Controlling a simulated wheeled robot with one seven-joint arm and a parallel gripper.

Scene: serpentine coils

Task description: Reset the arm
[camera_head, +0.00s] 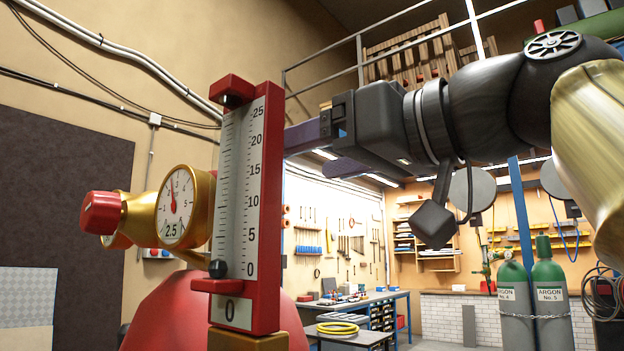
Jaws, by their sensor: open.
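My arm comes in from the right, and my gripper (312,150) points left with its two dark purple fingers apart. Nothing shows between the fingers. The tip of one finger meets the right edge of a red-framed flowmeter (266,190) in the picture. I cannot tell whether they touch. The flowmeter stands upright in the foreground, with a white scale and a black ball near its bottom. A round brass gauge (176,205) and a red knob (101,212) sit on its left.
A red rounded body (165,315) is below the gauge. Two green argon cylinders (549,290) stand chained at the right. A workbench (365,300) with a yellow coil (337,328) is behind. A railing (325,75) runs overhead.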

